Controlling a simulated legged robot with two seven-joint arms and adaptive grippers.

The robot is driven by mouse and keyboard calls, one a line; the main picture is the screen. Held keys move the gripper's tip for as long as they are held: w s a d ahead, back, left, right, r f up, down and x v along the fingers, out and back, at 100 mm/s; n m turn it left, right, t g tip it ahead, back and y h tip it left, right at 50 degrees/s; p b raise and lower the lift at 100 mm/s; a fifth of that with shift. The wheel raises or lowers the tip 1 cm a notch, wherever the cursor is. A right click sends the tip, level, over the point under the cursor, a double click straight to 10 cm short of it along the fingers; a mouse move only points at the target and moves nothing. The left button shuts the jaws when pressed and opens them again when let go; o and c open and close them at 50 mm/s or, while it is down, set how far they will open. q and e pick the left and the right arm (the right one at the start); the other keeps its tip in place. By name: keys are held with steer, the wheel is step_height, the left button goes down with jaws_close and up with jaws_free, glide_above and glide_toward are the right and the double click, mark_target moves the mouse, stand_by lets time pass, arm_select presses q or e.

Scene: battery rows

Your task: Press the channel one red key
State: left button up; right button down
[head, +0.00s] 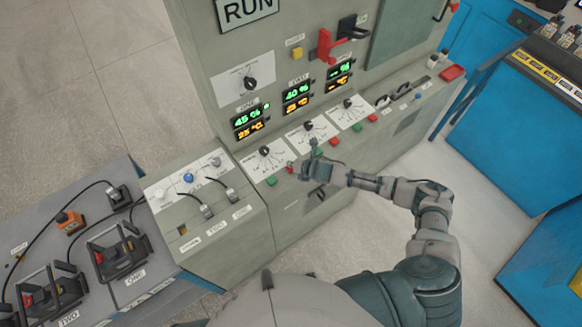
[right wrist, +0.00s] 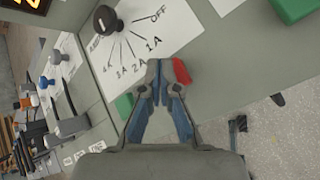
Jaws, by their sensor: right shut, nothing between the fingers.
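The channel one red key (head: 290,168) is a small red block on the sloped panel edge, below the channel one dial (head: 264,151). A green key (head: 271,181) sits left of it. My right gripper (head: 305,166) is shut and empty, just right of the red key in the head view. In the right wrist view the red key (right wrist: 182,72) shows right beside the fingertips (right wrist: 165,74), partly behind one of them. I cannot tell whether they touch. The green key (right wrist: 125,105) lies left of the fingers. My left gripper is out of view.
Channels two and three have their own dials, green keys and red keys (head: 335,141) further right. Number displays (head: 250,120) stand above. A lower console (head: 205,205) with cables and knobs is at left. Open floor (head: 420,170) lies to the right.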

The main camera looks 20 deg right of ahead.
steer(key=shift+f, duration=0.3)
stand_by(0.4)
steer(key=shift+r, duration=0.1)
steer(key=shift+r+p, duration=0.75)
steer(key=shift+p, duration=0.2)
steer(key=shift+r, duration=0.1)
step_height(320, 180, up, 3)
steer(key=p, duration=0.3)
steer(key=shift+r, duration=0.95)
